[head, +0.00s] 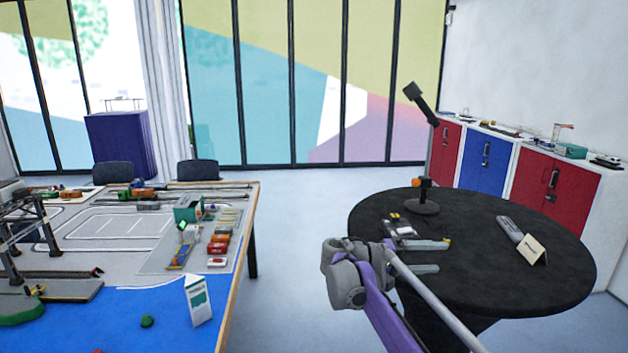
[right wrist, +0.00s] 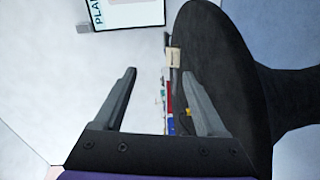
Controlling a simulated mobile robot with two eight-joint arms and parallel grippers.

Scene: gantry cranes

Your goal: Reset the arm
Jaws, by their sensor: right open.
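My right arm with a purple link comes in from the bottom right of the head view. Its gripper (head: 438,257) shows against the left part of the round black table (head: 490,285), fingers pointing right. In the right wrist view the two grey fingers (right wrist: 158,74) are wide apart with nothing between them. The tilted black table (right wrist: 222,65) lies beyond the right finger in that view. I cannot tell how far the fingers are from the tabletop. My left gripper is not in view.
The round table bears a black desk lamp (head: 423,207), a dark remote-like object (head: 509,228) and a folded card (head: 532,250). A model port table (head: 190,340) with a carton (head: 198,300) stands at left. Red and blue cabinets (head: 485,160) line the right wall. Floor between the tables is clear.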

